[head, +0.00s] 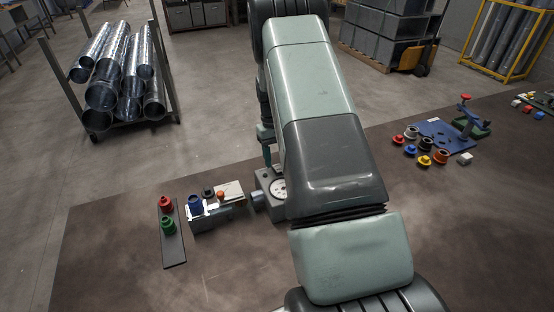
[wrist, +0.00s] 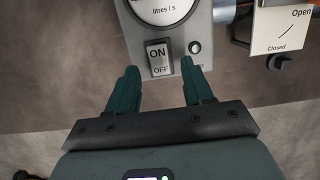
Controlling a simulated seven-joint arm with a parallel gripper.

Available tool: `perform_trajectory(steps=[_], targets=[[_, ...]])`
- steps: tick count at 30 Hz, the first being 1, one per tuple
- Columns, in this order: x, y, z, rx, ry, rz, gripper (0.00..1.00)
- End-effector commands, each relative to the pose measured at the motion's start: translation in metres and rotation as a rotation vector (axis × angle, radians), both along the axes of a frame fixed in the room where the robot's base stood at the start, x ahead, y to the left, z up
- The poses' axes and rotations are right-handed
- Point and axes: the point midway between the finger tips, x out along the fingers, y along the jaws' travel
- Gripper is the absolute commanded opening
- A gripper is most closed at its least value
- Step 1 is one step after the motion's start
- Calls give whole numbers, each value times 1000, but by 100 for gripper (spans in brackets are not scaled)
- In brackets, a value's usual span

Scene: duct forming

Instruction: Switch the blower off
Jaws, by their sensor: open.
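The blower's grey control box (wrist: 205,22) is at the top of the wrist view, with a round dial marked litres / s (wrist: 160,8). Below the dial is a rocker switch (wrist: 159,57) marked ON above and OFF below; I cannot tell which half is pressed. My gripper (wrist: 159,66) is open and empty, its green fingertips on either side of the switch's lower end. I cannot tell how far above the box they are. In the head view the control box (head: 264,181) stands on the table, partly hidden by my arm.
A small round fitting (wrist: 194,47) sits right of the switch. A card marked Open and Closed (wrist: 282,28) stands farther right. Red and green knobs on a dark strip (head: 174,250) lie left of the box. Several coloured parts and a blue fixture (head: 440,130) are at right.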

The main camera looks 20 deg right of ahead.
Motion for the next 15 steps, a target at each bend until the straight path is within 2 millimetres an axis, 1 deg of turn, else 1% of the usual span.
perform_trajectory(steps=[1,9,12,15], targets=[[3,0,10,-1,-5,0,51],[14,0,63,-2,-6,0,51],[17,0,78,-1,-4,1,51],[18,0,88,-1,-3,0,51]])
